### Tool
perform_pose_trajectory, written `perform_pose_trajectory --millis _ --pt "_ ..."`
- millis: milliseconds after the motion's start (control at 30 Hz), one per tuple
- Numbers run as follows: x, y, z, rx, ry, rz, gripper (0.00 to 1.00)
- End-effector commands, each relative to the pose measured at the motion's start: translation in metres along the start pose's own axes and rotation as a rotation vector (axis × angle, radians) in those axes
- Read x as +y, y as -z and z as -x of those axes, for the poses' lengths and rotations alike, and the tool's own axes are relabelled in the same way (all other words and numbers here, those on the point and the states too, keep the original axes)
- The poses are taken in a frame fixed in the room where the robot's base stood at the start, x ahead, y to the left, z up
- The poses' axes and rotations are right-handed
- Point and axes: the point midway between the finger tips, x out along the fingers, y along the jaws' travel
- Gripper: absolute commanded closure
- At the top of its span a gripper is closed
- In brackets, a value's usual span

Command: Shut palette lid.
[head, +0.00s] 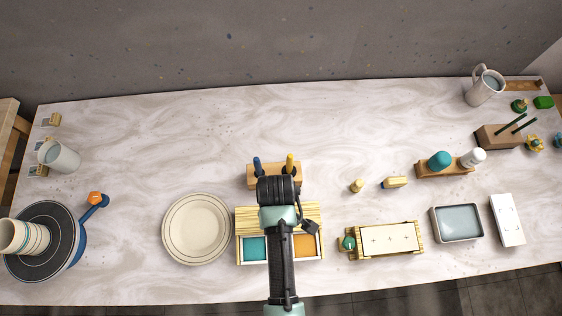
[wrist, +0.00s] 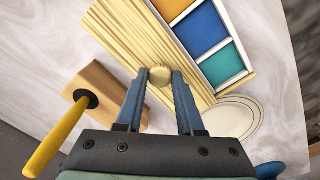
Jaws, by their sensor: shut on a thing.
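The palette (head: 238,255) is a pale wooden box on the table, front centre. Its lid (head: 247,217) is ribbed wooden slats, covering the far part; in the wrist view the lid (wrist: 205,82) lies beside the bare wells. The teal well (head: 254,249), the orange well (head: 306,247) and a blue well (wrist: 201,30) between them are uncovered. A round brass knob (wrist: 159,77) stands on the lid. My gripper (wrist: 160,80) is shut on the knob, one finger on each side. In the head view my arm hides the fingertips, the knob and the blue well.
A wooden brush block (head: 252,183) with a blue-handled and a yellow-handled tool stands just behind the palette. A cream plate (head: 197,229) lies close on its left. A wooden stand with a white tile (head: 390,238) is to the right. The table is bare behind the block.

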Motion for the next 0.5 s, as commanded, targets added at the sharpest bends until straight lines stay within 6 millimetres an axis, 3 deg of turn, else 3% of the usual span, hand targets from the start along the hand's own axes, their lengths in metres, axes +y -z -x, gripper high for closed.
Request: perform_pose_trajectory --millis 500 --pt "-0.02 -0.019 0.002 -0.001 0.003 0.0 0.99"
